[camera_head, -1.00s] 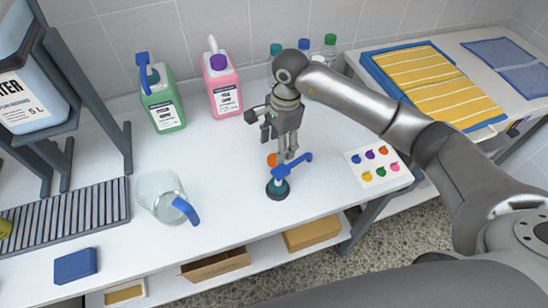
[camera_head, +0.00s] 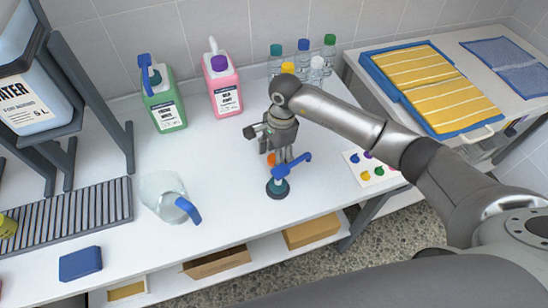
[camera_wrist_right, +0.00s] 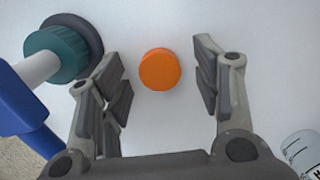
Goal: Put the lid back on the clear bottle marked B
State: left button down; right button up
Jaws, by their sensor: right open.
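An orange lid (camera_head: 271,159) lies on the white bench, beside a blue-handled tool with a teal collar and dark round base (camera_head: 278,187). My right gripper (camera_head: 282,158) is open above the bench, close to the lid. In the right wrist view the lid (camera_wrist_right: 160,69) shows between the open fingers (camera_wrist_right: 163,85), with no visible contact. A clear bottle with no coloured cap (camera_head: 317,68) stands at the back among the capped bottles. A clear graduated bottle (camera_wrist_right: 303,152) also shows in part at the wrist view's lower right. I cannot read a B on either. My left gripper is out of view.
Green (camera_head: 164,100) and pink (camera_head: 222,85) jugs stand at the back. A clear pitcher with a blue handle (camera_head: 165,195) stands left, by a grey slatted rack (camera_head: 70,218). A colour-dot card (camera_head: 362,170) lies right, partly behind my arm.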

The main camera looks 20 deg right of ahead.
aim_at(273, 158)
jog(key=c, duration=0.8)
jog(key=shift+r, duration=0.15)
jog(key=shift+r, duration=0.2)
notch_tip(273, 158, up, 2)
jog(key=shift+w+r+b, duration=0.1)
jog(key=shift+r+b, duration=0.1)
jog(key=shift+b, duration=0.65)
jog(key=s+a+r+b, duration=0.2)
jog(key=s+a+r, duration=0.6)
jog(key=s+r, duration=0.2)
jog(key=shift+s+a+b, duration=0.3)
jog(key=shift+s+a, duration=0.05)
jog(key=shift+s, duration=0.3)
